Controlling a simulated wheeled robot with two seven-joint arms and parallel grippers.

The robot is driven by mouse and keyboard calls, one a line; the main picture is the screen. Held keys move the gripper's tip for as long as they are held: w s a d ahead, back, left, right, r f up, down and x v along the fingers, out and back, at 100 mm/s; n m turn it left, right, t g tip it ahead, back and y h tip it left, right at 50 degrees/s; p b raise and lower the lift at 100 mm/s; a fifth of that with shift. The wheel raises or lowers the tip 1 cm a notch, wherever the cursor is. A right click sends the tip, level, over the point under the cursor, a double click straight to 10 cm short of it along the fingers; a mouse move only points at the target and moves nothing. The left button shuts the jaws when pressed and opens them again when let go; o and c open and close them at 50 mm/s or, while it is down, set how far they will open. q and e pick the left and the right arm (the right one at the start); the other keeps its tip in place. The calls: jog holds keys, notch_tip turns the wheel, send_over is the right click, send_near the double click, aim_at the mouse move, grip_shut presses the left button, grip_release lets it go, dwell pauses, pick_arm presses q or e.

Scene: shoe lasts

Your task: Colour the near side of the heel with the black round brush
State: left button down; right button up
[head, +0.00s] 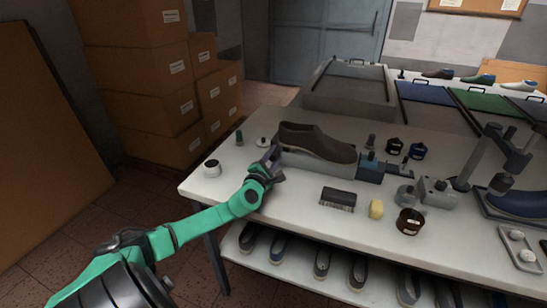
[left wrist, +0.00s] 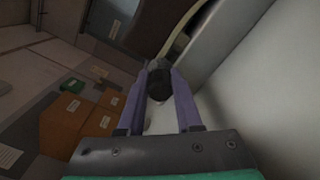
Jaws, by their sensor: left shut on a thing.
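A brown shoe (head: 320,142) with a pale sole edge sits on a long grey stand (head: 322,163) on the white table, its heel end towards the left. My left gripper (head: 271,158) is just left of the heel end, low beside the stand. In the left wrist view my left gripper (left wrist: 160,85) is shut on a dark round piece, the black round brush (left wrist: 158,82). The brush is mostly hidden in the head view. Whether it touches the heel I cannot tell. My right gripper is not in view.
Dark jars (head: 418,151) stand behind right. The table's front left is clear.

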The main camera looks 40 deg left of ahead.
pick_arm(q)
jog(key=shift+b+x, duration=0.5)
jog(key=shift+x, duration=0.55)
